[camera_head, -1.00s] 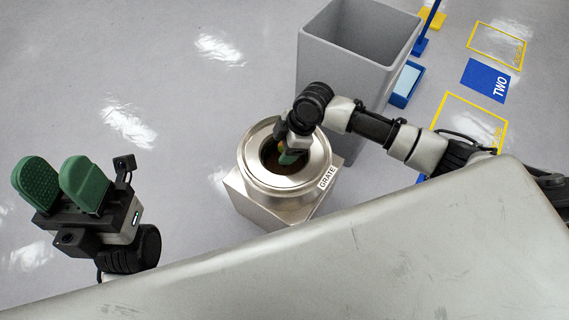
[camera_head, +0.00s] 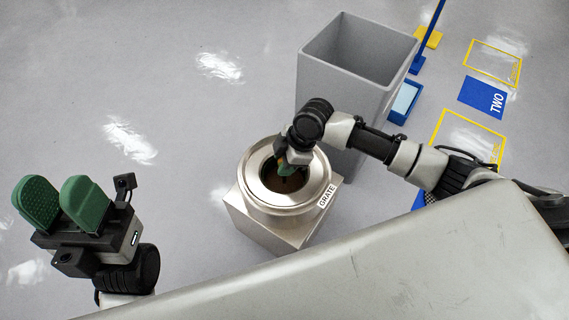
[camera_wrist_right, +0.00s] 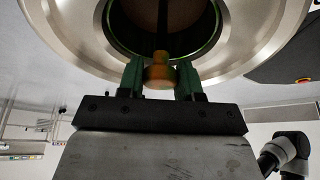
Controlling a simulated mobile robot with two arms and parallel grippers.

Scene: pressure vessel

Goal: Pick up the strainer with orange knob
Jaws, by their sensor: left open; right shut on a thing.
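The strainer's orange knob (camera_wrist_right: 160,74) sits between the green fingers of my right gripper (camera_wrist_right: 160,80) in the right wrist view, and the gripper is shut on it. A dark rod (camera_wrist_right: 161,28) runs from the knob toward the vessel opening. In the head view my right gripper (camera_head: 285,166) is at the mouth of the metal vessel (camera_head: 251,178), which has a wide ring rim. The fingers largely hide the knob there. The brownish interior shows below them, and I cannot tell how deep the strainer sits. My left gripper (camera_head: 62,206) is open and empty, far left of the vessel.
The vessel stands on a metal block (camera_head: 262,232) and has a GRATE label (camera_head: 327,195). A tall grey bin (camera_head: 340,95) stands close behind it. A large grey surface (camera_head: 370,270) fills the foreground. The floor to the left is clear.

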